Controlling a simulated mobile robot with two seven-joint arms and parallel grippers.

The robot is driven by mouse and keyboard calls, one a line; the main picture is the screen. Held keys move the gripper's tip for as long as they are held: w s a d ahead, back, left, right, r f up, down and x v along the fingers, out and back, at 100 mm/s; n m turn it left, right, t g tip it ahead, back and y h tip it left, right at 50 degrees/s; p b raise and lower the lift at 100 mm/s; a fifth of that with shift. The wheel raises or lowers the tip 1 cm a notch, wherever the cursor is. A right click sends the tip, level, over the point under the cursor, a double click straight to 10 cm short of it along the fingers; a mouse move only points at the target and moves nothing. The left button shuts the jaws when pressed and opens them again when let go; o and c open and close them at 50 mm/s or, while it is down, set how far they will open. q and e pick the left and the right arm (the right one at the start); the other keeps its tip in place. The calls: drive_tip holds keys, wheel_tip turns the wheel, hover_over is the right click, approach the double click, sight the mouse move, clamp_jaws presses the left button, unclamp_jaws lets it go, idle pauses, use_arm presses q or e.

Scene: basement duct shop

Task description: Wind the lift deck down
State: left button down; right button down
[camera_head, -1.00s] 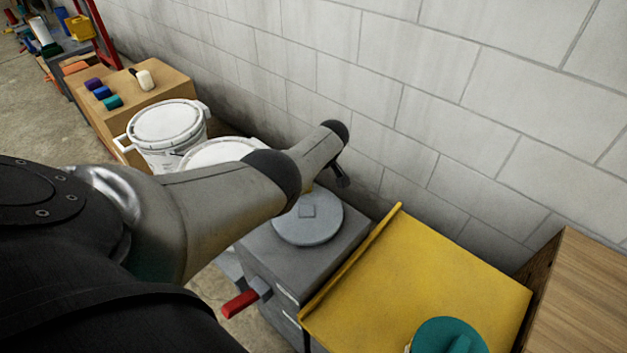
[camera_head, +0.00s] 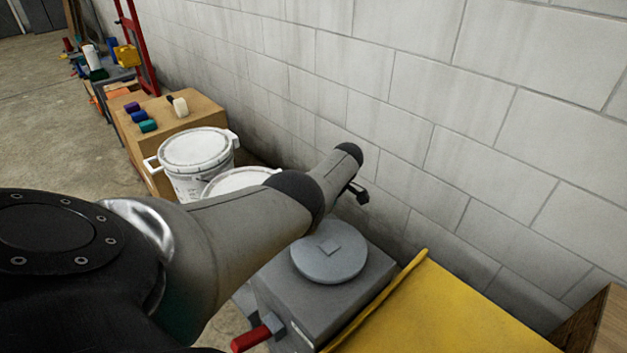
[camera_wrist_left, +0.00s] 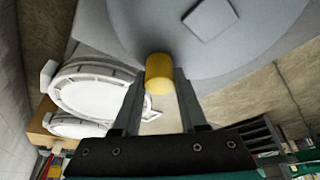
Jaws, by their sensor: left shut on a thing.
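The grey round crank wheel (camera_head: 329,256) with a small square hub lies flat on top of a grey housing (camera_head: 300,300). The yellow lift deck (camera_head: 450,315) is to its right, partly cut off by the bottom edge. In the left wrist view, my left gripper (camera_wrist_left: 158,80) is shut on a yellow knob (camera_wrist_left: 160,68) at the rim of the wheel (camera_wrist_left: 255,45). In the head view my left arm hides the gripper and the knob. A lever with a red grip (camera_head: 250,339) sticks out of the housing's front. My right gripper is not in view.
White lidded buckets (camera_head: 197,150) stand behind my arm, by a cardboard box (camera_head: 190,118) with small coloured items on it. A block wall (camera_head: 430,110) runs close behind the wheel. A wooden surface (camera_head: 605,330) is at the lower right. Open floor (camera_head: 60,130) is at the left.

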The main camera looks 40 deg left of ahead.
use_arm(q)
drive_tip(key=shift+s+a, duration=0.15)
drive_tip(key=shift+s, duration=0.05)
drive_tip(key=shift+n, duration=0.3)
drive_tip(key=shift+c, duration=2.2)
unclamp_jaws()
